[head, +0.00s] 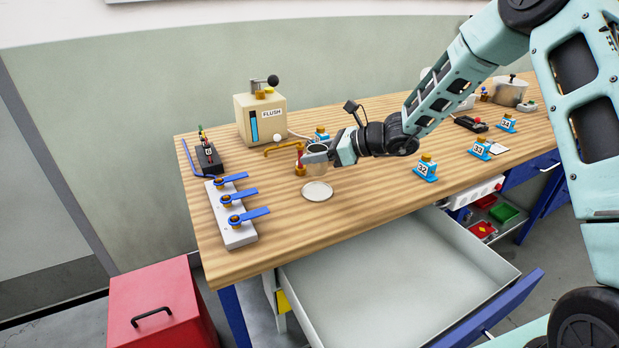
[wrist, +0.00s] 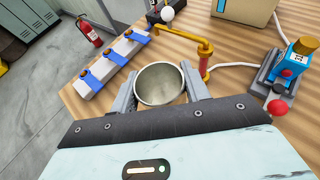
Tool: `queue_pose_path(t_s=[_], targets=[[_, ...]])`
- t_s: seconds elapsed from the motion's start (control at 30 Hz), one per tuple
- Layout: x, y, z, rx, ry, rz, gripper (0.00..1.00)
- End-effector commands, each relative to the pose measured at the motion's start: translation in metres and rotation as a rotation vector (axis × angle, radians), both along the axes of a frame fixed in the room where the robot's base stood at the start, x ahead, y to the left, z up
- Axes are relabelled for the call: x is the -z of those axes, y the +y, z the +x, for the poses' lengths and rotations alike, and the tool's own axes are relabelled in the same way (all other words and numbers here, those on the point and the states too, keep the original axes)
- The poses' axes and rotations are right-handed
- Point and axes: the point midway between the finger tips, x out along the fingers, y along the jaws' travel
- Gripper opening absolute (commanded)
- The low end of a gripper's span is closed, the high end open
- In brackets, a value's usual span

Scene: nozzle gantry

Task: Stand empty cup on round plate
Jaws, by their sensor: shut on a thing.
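My gripper (head: 317,154) is shut on a grey metal cup (head: 317,147), with a finger on either side of it. In the wrist view the cup (wrist: 160,84) is upright between the fingers of my gripper (wrist: 160,90) and looks empty inside. The round plate (head: 317,191) is a pale disc lying flat on the wooden bench, just below and in front of the cup in the head view. The cup appears to be held above the bench, apart from the plate. The plate is hidden in the wrist view.
A brass spout (wrist: 185,36) of the FLUSH box (head: 262,117) is close behind the cup. A valve block with blue levers (head: 232,213) stands left. Numbered blue units (head: 426,168) stand right. An open drawer (head: 400,270) juts out below the bench front.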

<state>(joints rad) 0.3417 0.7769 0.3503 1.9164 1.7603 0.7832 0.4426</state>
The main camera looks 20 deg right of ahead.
Motion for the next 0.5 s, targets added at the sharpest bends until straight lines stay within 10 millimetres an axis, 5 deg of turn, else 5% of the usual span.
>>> queue_pose_path(t_s=[0.5], targets=[[0.059, 0.001, 0.0, -0.001, 0.0, 0.003, 0.24]])
